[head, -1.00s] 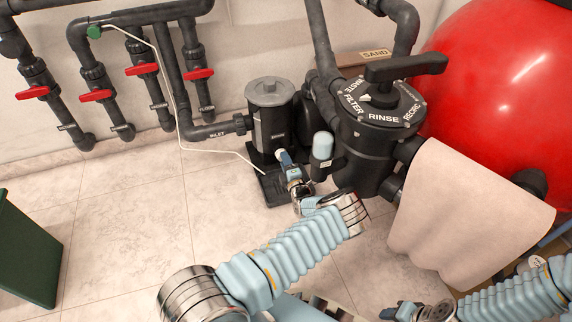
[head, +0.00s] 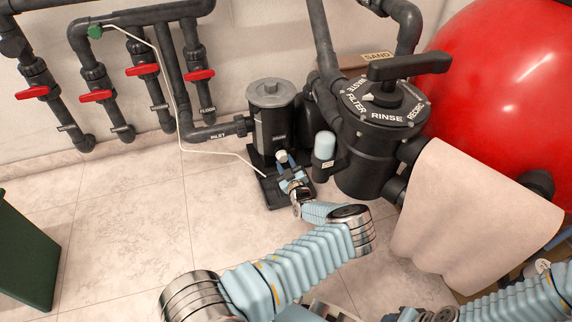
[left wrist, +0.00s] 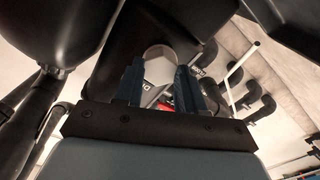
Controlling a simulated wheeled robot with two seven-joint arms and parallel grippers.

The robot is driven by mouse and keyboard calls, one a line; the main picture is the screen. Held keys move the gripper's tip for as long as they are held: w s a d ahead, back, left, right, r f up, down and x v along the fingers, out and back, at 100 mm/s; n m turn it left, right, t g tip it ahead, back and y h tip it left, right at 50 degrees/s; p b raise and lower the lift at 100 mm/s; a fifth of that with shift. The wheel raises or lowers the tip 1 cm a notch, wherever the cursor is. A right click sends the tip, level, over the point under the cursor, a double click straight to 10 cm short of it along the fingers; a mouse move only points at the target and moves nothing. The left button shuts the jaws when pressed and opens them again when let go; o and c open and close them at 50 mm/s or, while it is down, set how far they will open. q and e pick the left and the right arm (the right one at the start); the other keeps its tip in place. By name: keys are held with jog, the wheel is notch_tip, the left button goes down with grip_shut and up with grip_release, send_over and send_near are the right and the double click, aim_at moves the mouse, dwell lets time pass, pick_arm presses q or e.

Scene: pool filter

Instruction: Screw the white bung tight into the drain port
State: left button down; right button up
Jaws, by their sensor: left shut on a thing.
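The white bung (head: 282,155) is at the low front of the black pump housing (head: 272,128). My left gripper (head: 285,160) is shut on it, and the bung's pale round end (left wrist: 158,66) shows between the two fingers in the left wrist view. The drain port is hidden behind the bung and fingers, so I cannot tell how deep the bung sits. My right gripper (head: 392,317) is cut off at the bottom edge, and its fingers are too unclear to read.
A beige towel (head: 465,215) hangs further right, before the red tank (head: 505,90).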

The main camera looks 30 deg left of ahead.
pick_arm(q)
jog(key=m, duration=0.5)
jog(key=shift+f+m, duration=0.1)
jog(key=shift+m, duration=0.2)
jog(key=c, duration=0.6)
grip_release()
